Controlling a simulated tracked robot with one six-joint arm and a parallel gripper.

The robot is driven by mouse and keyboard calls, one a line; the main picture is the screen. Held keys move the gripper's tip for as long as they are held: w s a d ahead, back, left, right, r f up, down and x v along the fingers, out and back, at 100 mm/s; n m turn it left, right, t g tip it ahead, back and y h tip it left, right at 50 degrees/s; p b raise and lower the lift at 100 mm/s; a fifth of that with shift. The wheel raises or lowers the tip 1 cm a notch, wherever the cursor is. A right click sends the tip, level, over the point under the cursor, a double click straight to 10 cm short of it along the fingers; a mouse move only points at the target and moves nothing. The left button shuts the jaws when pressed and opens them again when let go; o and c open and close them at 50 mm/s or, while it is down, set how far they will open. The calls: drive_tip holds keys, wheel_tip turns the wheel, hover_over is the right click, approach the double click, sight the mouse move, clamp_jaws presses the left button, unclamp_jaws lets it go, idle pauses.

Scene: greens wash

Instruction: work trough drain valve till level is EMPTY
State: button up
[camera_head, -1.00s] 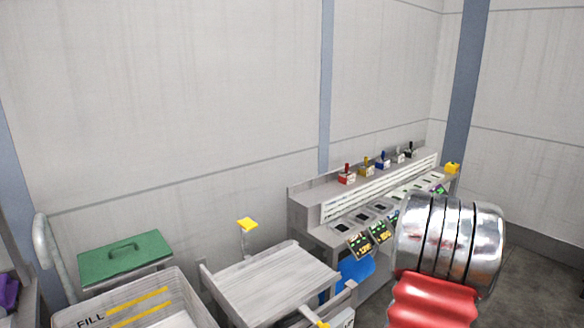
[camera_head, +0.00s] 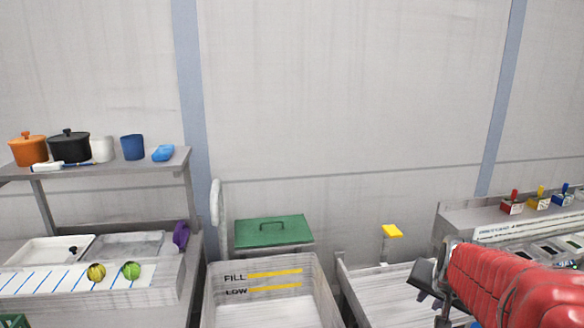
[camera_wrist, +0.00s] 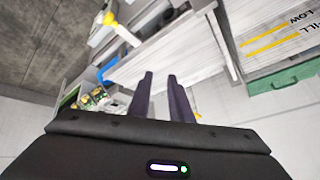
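The trough (camera_head: 318,282) is a pale open box at lower centre in the head view, with FILL and LOW beside yellow stripes on its inner wall. Those marks show upside down at upper right in the wrist view, on the trough (camera_wrist: 285,48). No water surface can be made out; the trough's lower part is cut off. No drain valve can be identified for certain. My gripper (camera_head: 440,308) is right of the trough in the head view. In the wrist view my gripper (camera_wrist: 160,75) has its two dark fingers apart, with nothing between them.
A green lid with a handle (camera_head: 272,231) is behind the trough. A yellow paddle on a post (camera_head: 392,231) stands to its right, behind a slatted bench (camera_head: 380,290). A shelf with pots (camera_head: 70,147) is at left; a control console (camera_head: 480,222) is at right.

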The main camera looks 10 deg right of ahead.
drive_tip(key=s+a+r+n+y, duration=0.1)
drive_tip(key=s+a+n, duration=0.4)
drive_tip(key=a, duration=0.8)
drive_tip(key=s+a+r+n+y, duration=0.2)
drive_tip(key=s+a+n, duration=0.3)
drive_tip(key=s+a, duration=0.3)
drive_tip(key=a, duration=0.4)
drive_tip(key=shift+a, duration=0.35)
idle(0.3)
